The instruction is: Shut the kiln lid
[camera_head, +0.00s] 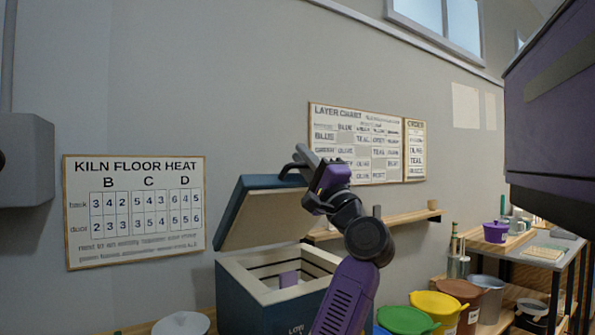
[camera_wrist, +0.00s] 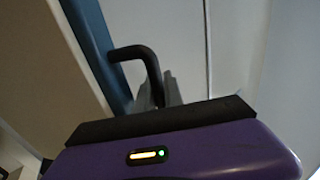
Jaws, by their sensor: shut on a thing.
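The kiln (camera_head: 238,300) is a blue box with a pale rim, low in the middle of the head view. Its lid (camera_head: 262,215) stands open and tilted up, with its beige underside showing. A dark bent handle (camera_wrist: 136,52) is on the lid's blue edge in the wrist view. My gripper (camera_head: 301,158) is at the lid's raised edge, shut on the handle. Its grey fingers (camera_wrist: 160,93) also show around the handle in the wrist view, and they hide part of it.
A wooden shelf (camera_head: 390,222) is on the wall behind my arm. Coloured buckets, among them a yellow one (camera_head: 437,306), stand to the kiln's right. A grey table (camera_head: 553,250) is farther right. A kiln floor heat board (camera_head: 135,211) hangs on the left wall.

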